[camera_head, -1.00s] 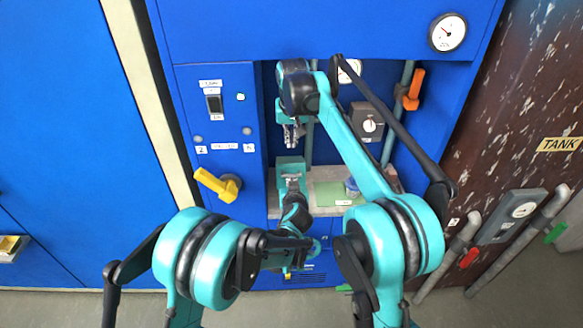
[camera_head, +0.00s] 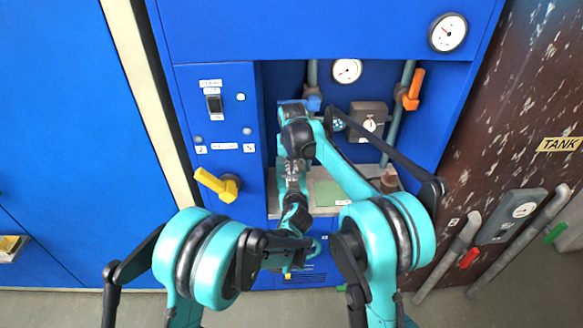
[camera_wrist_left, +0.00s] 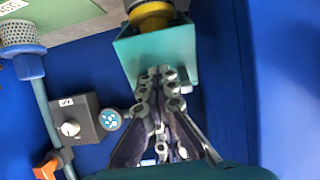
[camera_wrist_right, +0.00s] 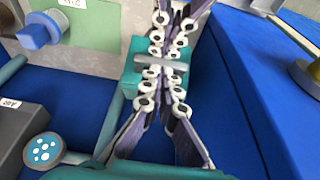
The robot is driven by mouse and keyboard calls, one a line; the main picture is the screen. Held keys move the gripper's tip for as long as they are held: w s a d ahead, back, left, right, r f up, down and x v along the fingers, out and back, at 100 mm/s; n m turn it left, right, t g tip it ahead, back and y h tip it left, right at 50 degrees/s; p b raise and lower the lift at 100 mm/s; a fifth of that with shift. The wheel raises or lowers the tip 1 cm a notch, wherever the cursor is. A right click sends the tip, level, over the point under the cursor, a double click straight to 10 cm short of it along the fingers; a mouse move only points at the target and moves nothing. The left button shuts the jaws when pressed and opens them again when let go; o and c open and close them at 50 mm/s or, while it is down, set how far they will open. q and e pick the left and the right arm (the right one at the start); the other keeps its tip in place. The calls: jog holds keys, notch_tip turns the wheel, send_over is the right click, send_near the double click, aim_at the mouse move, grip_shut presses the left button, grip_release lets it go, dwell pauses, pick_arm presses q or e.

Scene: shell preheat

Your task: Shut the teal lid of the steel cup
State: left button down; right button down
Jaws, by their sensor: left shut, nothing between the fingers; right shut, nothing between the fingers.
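A teal box-shaped part (camera_wrist_left: 158,52) stands just beyond my left fingertips (camera_wrist_left: 160,78) in the left wrist view. It partly shows behind the fingers in the right wrist view (camera_wrist_right: 130,78). I cannot tell which part of it is the lid, and no steel cup is clearly visible. My left gripper (camera_head: 292,187) is shut and empty, close to this part. My right gripper (camera_wrist_right: 160,85) is shut and empty, its tips near those of the left gripper. Whether either touches the teal part is unclear. My arms hide much of this spot in the head view.
A grey shelf with a green mat (camera_head: 331,192) lies to the right. A grey dial box (camera_head: 369,120), an orange handle (camera_head: 414,90) and pipes are in the recess. A yellow lever (camera_head: 218,184) sticks out left of the recess. A blue-topped fitting (camera_wrist_right: 40,30) is near the mat.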

pick_arm(q)
jog(key=shift+r, duration=0.15)
pick_arm(e)
jog(key=shift+s+f, duration=0.75)
jog(key=shift+f, duration=0.15)
pick_arm(q)
jog(key=c, duration=2.3)
grip_release()
jog(key=o, duration=1.2)
jog(key=shift+a+r, duration=0.1)
jog(key=o, duration=0.7)
jog(key=shift+c, duration=0.2)
pick_arm(e)
jog(key=shift+a, duration=0.15)
pick_arm(q)
jog(key=shift+d, duration=0.25)
